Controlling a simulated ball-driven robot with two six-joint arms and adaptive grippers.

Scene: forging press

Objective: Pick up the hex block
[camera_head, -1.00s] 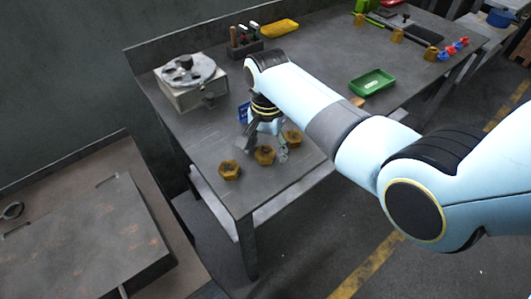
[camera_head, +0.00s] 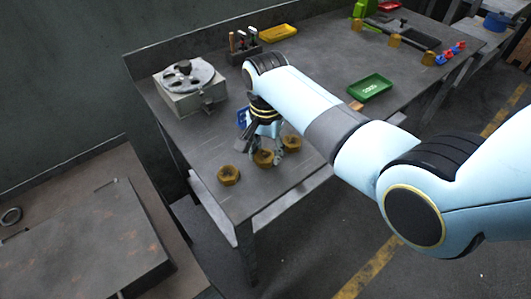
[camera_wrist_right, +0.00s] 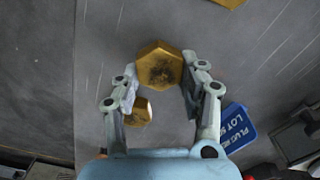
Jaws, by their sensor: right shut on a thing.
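Several brass-coloured hex blocks sit near the bench's front corner. The middle hex block (camera_head: 264,158) is between the fingers of my right gripper (camera_head: 265,153). In the right wrist view the fingertips (camera_wrist_right: 160,84) touch opposite sides of this hex block (camera_wrist_right: 160,66), which has a dark, rough centre. I cannot tell any gap between it and the bench. A second hex block (camera_head: 229,175) stands free to the left. A third hex block (camera_head: 291,142) is to the right, partly behind the gripper. My left gripper is not in view.
A blue sign (camera_wrist_right: 237,128) stands close to my right gripper. A grey machine with a round slotted plate (camera_head: 190,78) is at the bench's back left. A green tray (camera_head: 370,87), a yellow tray (camera_head: 278,32) and a tool holder (camera_head: 243,48) are farther away.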

